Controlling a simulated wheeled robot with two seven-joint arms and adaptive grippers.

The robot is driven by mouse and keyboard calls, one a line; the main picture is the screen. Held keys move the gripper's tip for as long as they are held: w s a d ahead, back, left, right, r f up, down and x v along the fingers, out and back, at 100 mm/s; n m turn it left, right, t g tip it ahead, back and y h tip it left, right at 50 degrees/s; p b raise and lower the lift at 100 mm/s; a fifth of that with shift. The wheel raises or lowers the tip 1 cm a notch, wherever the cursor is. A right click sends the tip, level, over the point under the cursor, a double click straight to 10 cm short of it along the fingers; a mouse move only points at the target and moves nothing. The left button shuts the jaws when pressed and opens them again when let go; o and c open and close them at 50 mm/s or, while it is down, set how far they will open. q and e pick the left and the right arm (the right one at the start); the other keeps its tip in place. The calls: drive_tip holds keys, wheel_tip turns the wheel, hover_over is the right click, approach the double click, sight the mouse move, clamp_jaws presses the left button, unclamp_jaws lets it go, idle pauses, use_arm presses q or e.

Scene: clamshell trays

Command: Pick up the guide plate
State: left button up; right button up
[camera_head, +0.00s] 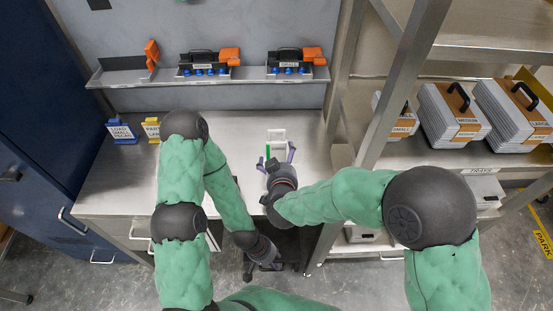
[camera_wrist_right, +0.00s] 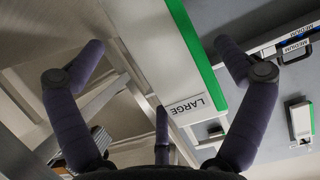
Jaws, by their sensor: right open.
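A white plate with a green stripe and a LARGE label, seemingly the guide plate (camera_wrist_right: 150,50), runs between the spread fingers of my right gripper (camera_wrist_right: 160,75) in the right wrist view. In the head view its pale end (camera_head: 276,134) shows just beyond the purple fingers of my right gripper (camera_head: 276,162), over the steel table. The right fingers are open, one on each side of it; I cannot tell whether any touch it. My left gripper (camera_head: 263,258) hangs low in front of the table, dark and small, its fingers unclear.
A wall shelf (camera_head: 150,80) above the steel table (camera_head: 110,175) carries black and orange tools (camera_head: 208,63) with blue knobs. Blue (camera_head: 122,131) and yellow (camera_head: 151,128) signs stand at the table's left. A rack post (camera_head: 397,85) and grey cases (camera_head: 450,112) are at right.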

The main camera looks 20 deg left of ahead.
drive_tip(key=shift+x, duration=1.2)
drive_tip(key=c, duration=1.2)
drive_tip(key=shift+r, duration=0.1)
